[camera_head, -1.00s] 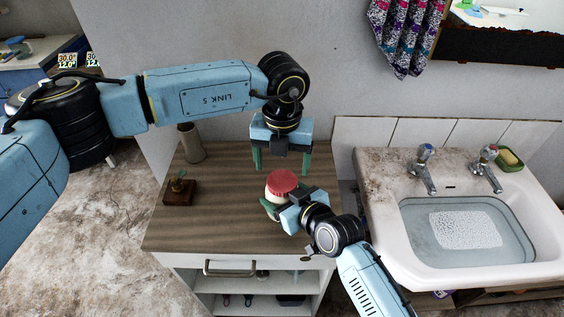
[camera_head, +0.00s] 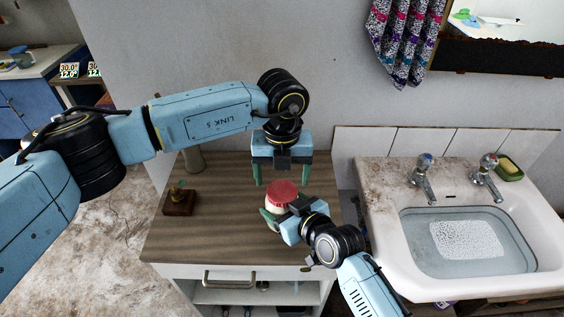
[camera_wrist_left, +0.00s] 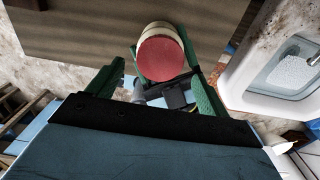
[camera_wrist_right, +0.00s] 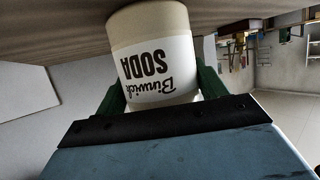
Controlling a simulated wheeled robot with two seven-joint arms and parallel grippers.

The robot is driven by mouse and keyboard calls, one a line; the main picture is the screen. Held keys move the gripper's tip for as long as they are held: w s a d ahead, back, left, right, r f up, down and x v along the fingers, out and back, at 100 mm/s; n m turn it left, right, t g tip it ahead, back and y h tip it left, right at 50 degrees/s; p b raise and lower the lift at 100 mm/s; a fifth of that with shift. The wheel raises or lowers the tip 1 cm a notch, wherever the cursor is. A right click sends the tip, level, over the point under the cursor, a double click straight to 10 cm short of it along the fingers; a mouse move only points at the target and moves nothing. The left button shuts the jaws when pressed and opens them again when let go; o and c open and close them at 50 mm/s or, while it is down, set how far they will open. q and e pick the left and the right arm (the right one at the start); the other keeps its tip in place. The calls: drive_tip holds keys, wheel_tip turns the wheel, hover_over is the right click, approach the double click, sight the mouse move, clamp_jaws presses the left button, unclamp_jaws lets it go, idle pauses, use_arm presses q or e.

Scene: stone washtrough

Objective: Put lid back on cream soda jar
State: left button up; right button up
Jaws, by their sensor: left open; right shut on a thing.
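The cream soda jar (camera_wrist_right: 150,50) stands on the wooden counter, its white label reading "Binwich SODA" in the right wrist view, where it appears upside down. The red lid (camera_head: 283,191) is on top of the jar in the head view, and it also shows in the left wrist view (camera_wrist_left: 162,60). I cannot tell whether it is fully seated. My right gripper (camera_head: 272,219) is shut on the jar's body, one finger on each side. My left gripper (camera_head: 285,180) is open and empty, pointing down behind and just above the lid, apart from it.
A small wooden block with a plant-like top (camera_head: 179,202) sits at the counter's left. A beige cylinder (camera_head: 194,158) stands at the back left, partly behind my left arm. A white sink (camera_head: 375,225) with water is at the right. The counter's front left is clear.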

sight(283, 191)
use_arm(q)
drive_tip(key=shift+f, duration=1.95)
drive_tip(key=shift+c, duration=0.2)
drive_tip(key=c, duration=1)
drive_tip(key=shift+o, duration=0.2)
drive_tip(key=shift+m, duration=1.6)
drive_tip(key=o, duration=1.1)
drive_tip(key=shift+r, duration=2.35)
